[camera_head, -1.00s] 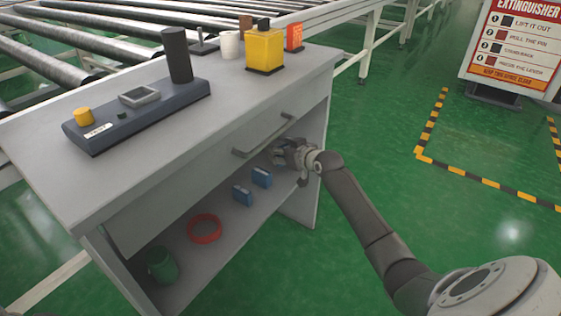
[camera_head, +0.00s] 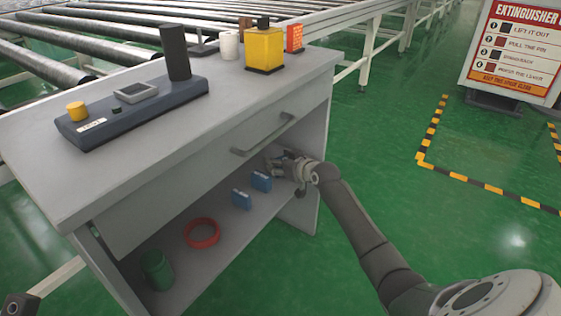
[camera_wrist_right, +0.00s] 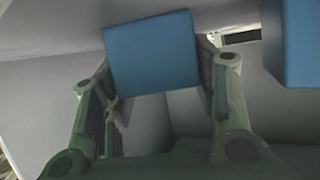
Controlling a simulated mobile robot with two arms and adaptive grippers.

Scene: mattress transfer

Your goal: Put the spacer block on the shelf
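My right gripper (camera_head: 279,164) is inside the open compartment under the drawer, above the right part of the shelf (camera_head: 222,255). In the right wrist view, its fingers are on either side of a blue block (camera_wrist_right: 152,52) and appear closed on it. The head view mostly hides this block behind the gripper. Two blue blocks stand upright on the shelf left of the gripper, a nearer one (camera_head: 241,199) and a farther one (camera_head: 261,181). Another blue block (camera_wrist_right: 302,42) is at the right edge of the wrist view.
A red ring (camera_head: 202,233) and a green cup-like item (camera_head: 157,269) are on the shelf's left part. The drawer handle (camera_head: 263,134) projects above my right gripper. The desk top (camera_head: 140,155) carries a dark device, a white cup and a yellow container.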

